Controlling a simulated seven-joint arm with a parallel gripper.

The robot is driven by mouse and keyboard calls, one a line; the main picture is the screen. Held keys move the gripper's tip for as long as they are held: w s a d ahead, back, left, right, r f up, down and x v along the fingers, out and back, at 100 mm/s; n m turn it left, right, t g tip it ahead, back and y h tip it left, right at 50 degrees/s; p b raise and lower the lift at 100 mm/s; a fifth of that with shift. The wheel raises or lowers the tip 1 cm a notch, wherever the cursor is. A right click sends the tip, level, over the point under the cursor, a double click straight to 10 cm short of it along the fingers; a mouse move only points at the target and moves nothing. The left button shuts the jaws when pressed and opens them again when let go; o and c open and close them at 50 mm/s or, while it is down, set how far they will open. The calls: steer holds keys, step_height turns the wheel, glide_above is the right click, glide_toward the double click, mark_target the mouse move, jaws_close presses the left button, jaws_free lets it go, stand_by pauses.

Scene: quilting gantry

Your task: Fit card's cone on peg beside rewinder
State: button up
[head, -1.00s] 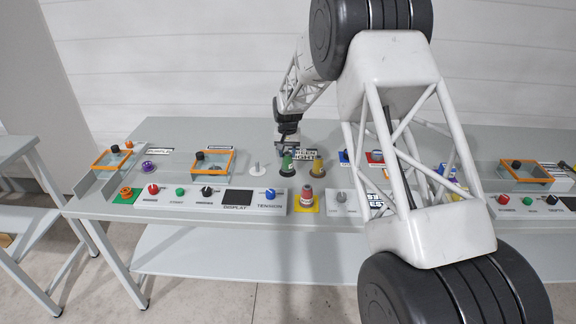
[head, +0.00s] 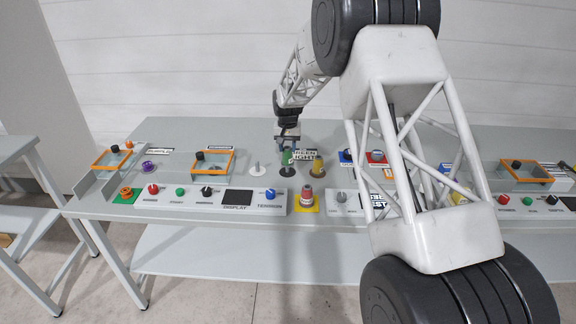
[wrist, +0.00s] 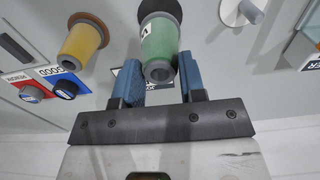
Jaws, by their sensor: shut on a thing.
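My gripper (head: 287,146) is shut on the green cone (head: 287,158). In the wrist view the same green cone (wrist: 160,48) sits between the two blue fingers (wrist: 158,88). The cone looks upright, just above a dark round base (head: 287,171). A card (head: 305,155) with "GREEN" and "LIGHT" printed on it lies behind the cones, partly hidden. A bare white peg (head: 257,169) stands to the left of the held cone. It also shows in the wrist view (wrist: 238,12). I cannot tell which unit is the rewinder.
A yellow cone (head: 317,168) stands close to the right of the held cone. An orange-framed clear box (head: 213,163) is left of the peg. A control panel (head: 237,200) and a red-and-white button (head: 307,197) are in front. The table behind is clear.

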steer(key=shift+r, duration=1.2)
steer(key=a+r, duration=0.5)
steer(key=a, duration=0.7)
steer(key=shift+r, duration=0.1)
stand_by(0.3)
steer(key=shift+f, duration=2.9)
steer(key=shift+f, duration=1.95)
stand_by(0.4)
